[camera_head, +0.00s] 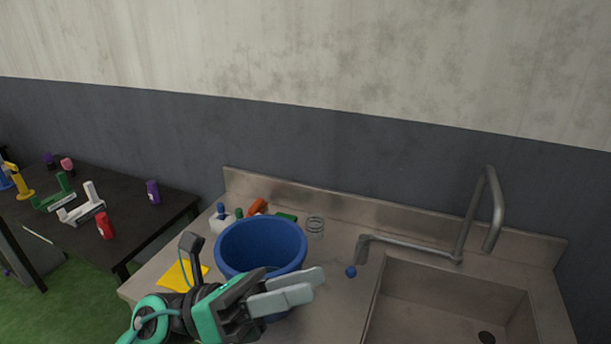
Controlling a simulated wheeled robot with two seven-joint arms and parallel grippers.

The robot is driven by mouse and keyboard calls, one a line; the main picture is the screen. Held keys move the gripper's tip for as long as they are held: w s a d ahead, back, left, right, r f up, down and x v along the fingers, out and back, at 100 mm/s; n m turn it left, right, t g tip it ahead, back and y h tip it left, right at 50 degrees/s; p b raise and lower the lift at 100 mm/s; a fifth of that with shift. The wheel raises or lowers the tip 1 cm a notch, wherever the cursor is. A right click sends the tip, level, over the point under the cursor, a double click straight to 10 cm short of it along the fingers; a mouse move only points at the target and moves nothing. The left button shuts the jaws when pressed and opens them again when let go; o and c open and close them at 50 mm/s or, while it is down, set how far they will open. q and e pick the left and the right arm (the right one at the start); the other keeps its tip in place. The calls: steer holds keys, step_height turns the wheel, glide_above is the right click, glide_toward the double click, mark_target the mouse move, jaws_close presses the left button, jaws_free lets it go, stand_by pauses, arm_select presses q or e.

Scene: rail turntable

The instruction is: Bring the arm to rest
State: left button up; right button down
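My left arm comes in from the bottom left over the metal counter. Its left gripper (307,284) points right, in front of the blue bucket (262,240), and covers the bucket's lower front. The two grey fingers lie side by side with no clear gap, and nothing shows between them. I cannot tell whether the gripper touches the bucket. My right gripper is not in view.
A faucet (467,222) rises by the sink (450,305). A dark table (130,200) with several items stands left.

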arm_select(q)
steer(key=w+a+f+n+t+y, duration=0.2)
steer(key=w+a+n+t+y, duration=0.45)
steer(key=n+t, duration=0.7)
steer(key=w+a+f+n+t+y, duration=0.2)
steer(key=w+a+n+t+y, duration=0.4)
steer(key=n+t, duration=0.7)
steer(key=s+a+f+n+g+y, duration=0.1)
steer(key=a+f+n+g+y, duration=0.35)
steer(key=f+n, duration=0.35)
steer(key=s+a+f+n+g+y, duration=0.1)
steer(key=a+f+n+g+y, duration=0.2)
steer(key=f+n+g+y, duration=0.6)
steer(key=s+a+f+n+g+h, duration=0.25)
steer(key=s+f+g, duration=0.55)
steer(key=s+f, duration=1.1)
step_height(320, 180, down, 31)
steer(key=g, duration=0.2)
steer(key=s+a+f+g, duration=0.1)
steer(key=s+a+f, duration=0.1)
steer(key=s+f, duration=1.8)
steer(key=shift+a, duration=0.3)
